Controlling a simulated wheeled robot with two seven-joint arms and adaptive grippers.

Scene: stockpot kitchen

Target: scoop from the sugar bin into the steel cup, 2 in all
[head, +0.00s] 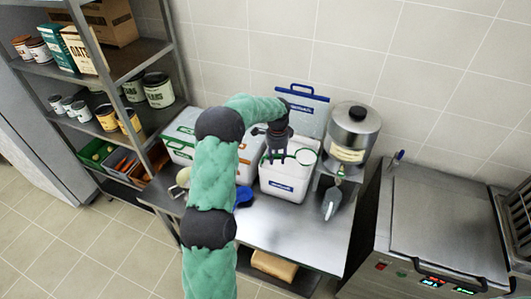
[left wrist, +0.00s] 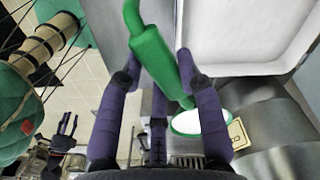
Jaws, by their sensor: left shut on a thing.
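My left gripper (head: 278,150) is over an open white bin with a blue label (head: 284,188); the label is too small to read, so I cannot confirm it is the sugar bin. It is shut on the green scoop's handle (left wrist: 155,55). The scoop's green-rimmed bowl (head: 306,156) shows a white inside; I cannot tell whether that is sugar. In the left wrist view the bin's white wall (left wrist: 250,72) is beside the scoop. I cannot clearly pick out the steel cup. A small purple-fingered shape in the left wrist view, perhaps my right gripper (left wrist: 66,126), is unclear.
A steel canister with a tap (head: 355,125) stands right of the bin, with a grey object (head: 332,202) below it. A blue scoop (head: 243,196) lies left of the bin. Another white bin (head: 182,130) has a green-marked lid. The steel counter's front (head: 290,235) is clear.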

